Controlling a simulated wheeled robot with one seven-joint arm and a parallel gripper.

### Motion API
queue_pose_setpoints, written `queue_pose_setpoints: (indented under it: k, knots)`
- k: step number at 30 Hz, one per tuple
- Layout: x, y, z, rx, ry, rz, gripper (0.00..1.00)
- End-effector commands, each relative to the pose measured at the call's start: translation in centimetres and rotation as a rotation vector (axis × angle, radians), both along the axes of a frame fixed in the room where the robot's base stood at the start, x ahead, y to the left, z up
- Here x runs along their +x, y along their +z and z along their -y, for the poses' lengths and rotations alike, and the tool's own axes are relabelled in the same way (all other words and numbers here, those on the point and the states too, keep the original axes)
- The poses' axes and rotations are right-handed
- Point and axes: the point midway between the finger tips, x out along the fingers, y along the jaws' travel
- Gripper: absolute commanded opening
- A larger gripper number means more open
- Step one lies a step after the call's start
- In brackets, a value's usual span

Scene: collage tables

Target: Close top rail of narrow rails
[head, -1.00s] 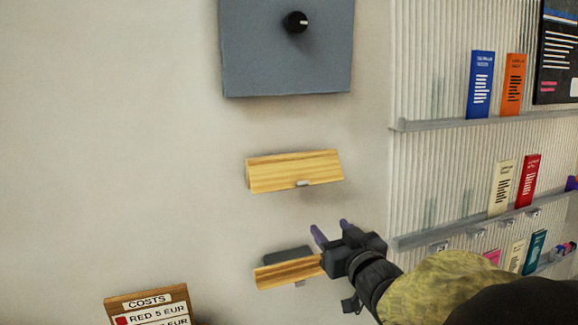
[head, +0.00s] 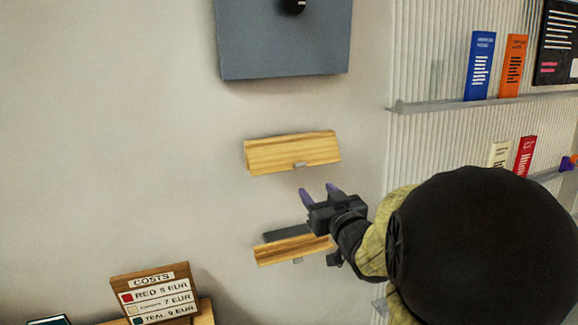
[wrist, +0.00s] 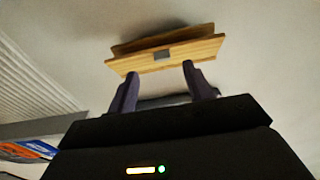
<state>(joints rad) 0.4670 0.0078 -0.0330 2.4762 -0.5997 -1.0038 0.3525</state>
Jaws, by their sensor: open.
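The narrow rails are two short wooden pieces on the pale wall, one above the other. The top rail (head: 292,153) has a light wood front with a small metal tab at its lower edge. The lower rail (head: 295,250) shows a dark grey part behind its wood front. My gripper (head: 320,193) is open and empty, its purple fingers just below and right of the top rail, apart from it in the head view. In the wrist view a wood rail with a tab (wrist: 165,68), apparently the top one, lies beyond my fingers (wrist: 160,88). Contact cannot be told.
A grey panel with a black knob (head: 284,45) is above the rails. Ribbed shelving with brochures (head: 481,65) stands to the right. A wooden price sign (head: 155,295) is at the lower left. The wall left of the rails is bare.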

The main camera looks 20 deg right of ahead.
Motion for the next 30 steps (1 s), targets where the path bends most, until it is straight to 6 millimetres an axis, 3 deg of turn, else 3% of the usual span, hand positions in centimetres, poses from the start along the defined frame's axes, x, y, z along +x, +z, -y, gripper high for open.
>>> queue_pose_setpoints:
  k: [21,30]
  knots:
    - [10.8,0.2,0.0,0.001,0.001,-0.001,0.51]
    - [12.2,0.0,0.0,0.000,0.000,0.000,0.51]
